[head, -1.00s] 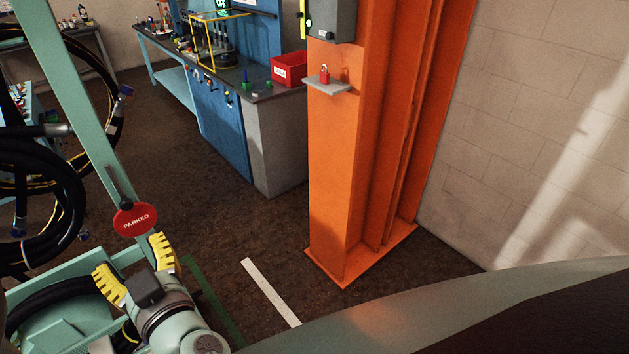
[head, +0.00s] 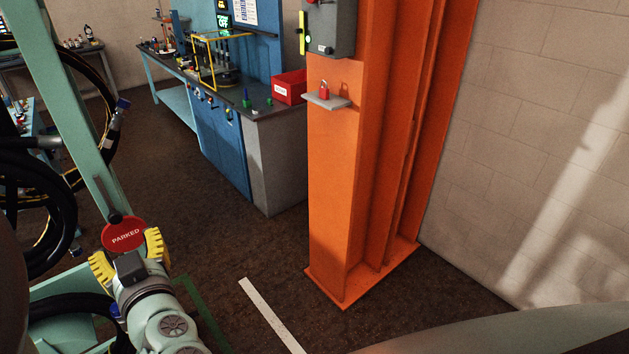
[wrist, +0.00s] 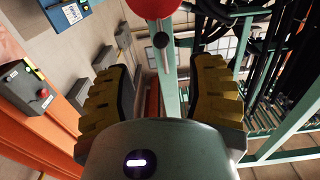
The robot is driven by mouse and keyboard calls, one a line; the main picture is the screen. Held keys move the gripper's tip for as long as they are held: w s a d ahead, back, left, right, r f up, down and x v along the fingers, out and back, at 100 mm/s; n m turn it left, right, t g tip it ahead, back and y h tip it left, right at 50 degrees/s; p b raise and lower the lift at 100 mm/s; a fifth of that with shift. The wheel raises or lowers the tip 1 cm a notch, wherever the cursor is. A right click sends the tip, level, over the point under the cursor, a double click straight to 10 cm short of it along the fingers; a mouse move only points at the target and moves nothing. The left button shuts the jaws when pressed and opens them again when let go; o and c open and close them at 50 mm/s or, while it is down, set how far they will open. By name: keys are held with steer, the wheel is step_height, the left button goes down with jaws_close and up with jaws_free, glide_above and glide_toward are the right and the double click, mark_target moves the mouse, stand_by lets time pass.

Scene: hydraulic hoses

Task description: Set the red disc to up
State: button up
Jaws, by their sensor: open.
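The red disc (head: 123,235), lettered PARKED, hangs low on a short dark arm from a pivot on the green post (head: 75,120) at the left of the head view. In the wrist view the red disc (wrist: 153,7) is cut off by the top edge, with a dark stem and knob near it. My gripper (head: 128,252) has yellow ribbed fingers spread apart and empty. In the head view its fingertips overlap the disc's lower part, one each side; contact cannot be told. In the wrist view my gripper (wrist: 160,85) opens toward the disc.
Black hoses (head: 35,200) hang left of the post. An orange column (head: 335,190) with a shelf and red padlock (head: 325,91) stands right of centre. A blue workbench (head: 225,145) is behind.

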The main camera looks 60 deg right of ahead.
mark_target(116, 220)
steer(key=p+x, duration=0.1)
steer(key=x, duration=0.1)
steer(key=p+x, duration=0.1)
steer(key=x, duration=0.1)
steer(key=p+x, duration=0.1)
steer(key=x, duration=0.2)
steer(key=shift+d+r, duration=0.35)
steer(key=shift+r, duration=0.05)
steer(key=shift+w+d+f+h+p, duration=0.1)
steer(key=shift+d+h+p, duration=0.2)
steer(key=shift+p, duration=0.15)
steer(key=shift+w+d+p, duration=0.15)
steer(key=shift+w+p, duration=0.2)
steer(key=shift+p, duration=0.35)
steer(key=shift+w+a+f+p, duration=0.3)
steer(key=shift+w+a+p, duration=0.2)
steer(key=shift+w+p, duration=0.2)
steer(key=shift+c, duration=0.2)
jaws_close()
